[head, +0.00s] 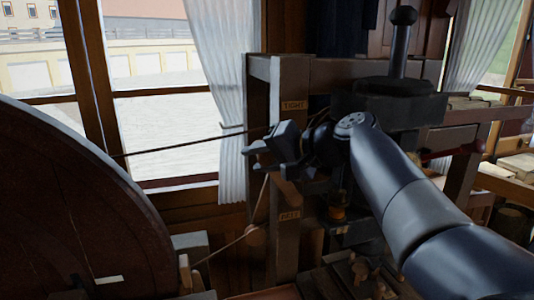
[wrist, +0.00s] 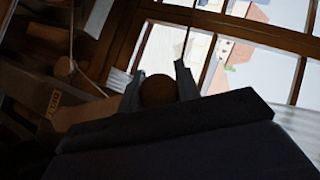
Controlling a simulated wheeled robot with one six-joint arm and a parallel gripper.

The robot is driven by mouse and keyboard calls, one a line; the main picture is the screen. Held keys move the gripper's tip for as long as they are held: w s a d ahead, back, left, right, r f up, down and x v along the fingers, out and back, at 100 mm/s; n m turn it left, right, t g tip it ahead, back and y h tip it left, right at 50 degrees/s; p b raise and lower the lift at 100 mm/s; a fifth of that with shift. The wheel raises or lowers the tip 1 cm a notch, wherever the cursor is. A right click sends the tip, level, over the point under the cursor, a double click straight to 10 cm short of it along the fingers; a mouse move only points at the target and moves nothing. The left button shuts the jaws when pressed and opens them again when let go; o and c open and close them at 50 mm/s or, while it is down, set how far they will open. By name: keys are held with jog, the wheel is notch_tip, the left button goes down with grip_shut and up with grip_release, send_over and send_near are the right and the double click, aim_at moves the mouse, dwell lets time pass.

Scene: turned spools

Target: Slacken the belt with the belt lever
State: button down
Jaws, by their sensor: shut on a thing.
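My gripper (head: 256,147) is beside the wooden frame post, just below a plate marked TIGHT (head: 294,105). In the wrist view its two fingers (wrist: 158,86) are shut on a round brown knob (wrist: 158,91), which appears to be the end of the belt lever. The lever's arm is hidden behind my gripper in the head view. The thin belt (head: 190,145) runs from the large dark wheel (head: 75,210) toward the post. Its lower strand (head: 232,243) slopes from the wheel's lower side up to the frame. A second plate (head: 289,215) is lower on the post, its lettering unclear.
Windows and a pale curtain (head: 218,70) are behind. A bench (head: 515,165) is at the far right. Open air lies between wheel and post.

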jog(key=shift+n+h, duration=0.3)
jog(key=shift+h, duration=0.2)
jog(key=shift+s+a+f+b, duration=0.2)
jog(key=shift+a+f+b, duration=0.25)
jog(key=shift+a+f, duration=0.35)
jog(key=shift+s+a+f+b, duration=0.2)
jog(key=shift+a+f+b, duration=0.25)
jog(key=shift+a+f, duration=0.3)
jog(key=shift+d, duration=0.1)
jog(key=c, duration=1)
grip_release()
jog(key=shift+c, duration=0.2)
jog(key=shift+r, duration=0.1)
jog(key=b+v, duration=0.2)
jog(key=v, duration=0.9)
jog(key=shift+w, duration=0.1)
